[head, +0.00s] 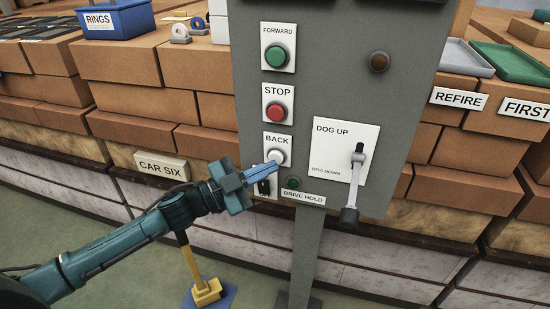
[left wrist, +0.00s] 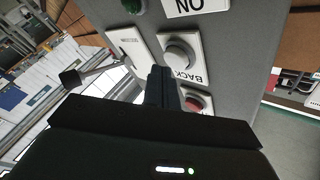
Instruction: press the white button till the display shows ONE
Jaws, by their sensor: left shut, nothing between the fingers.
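The white button (head: 277,157) sits on a white plate marked BACK, below the red STOP button, on a grey upright panel (head: 330,90). In the left wrist view the same button (left wrist: 179,56) looks pale grey, with its label upside down. My left gripper (head: 274,168) is shut and empty, its fingertips at the lower edge of the white button. In the left wrist view the tips (left wrist: 161,70) are beside the button; I cannot tell whether they touch it. I see no lit display; the panel's top is cut off. My right gripper is not in view.
Above are a red button (head: 276,111) and a green button (head: 276,56). A DOG UP lever (head: 353,185) and a DRIVE HOLD lamp (head: 293,183) are close by on the right. A black switch (head: 264,187) sits just below my fingers. Brick stacks stand behind.

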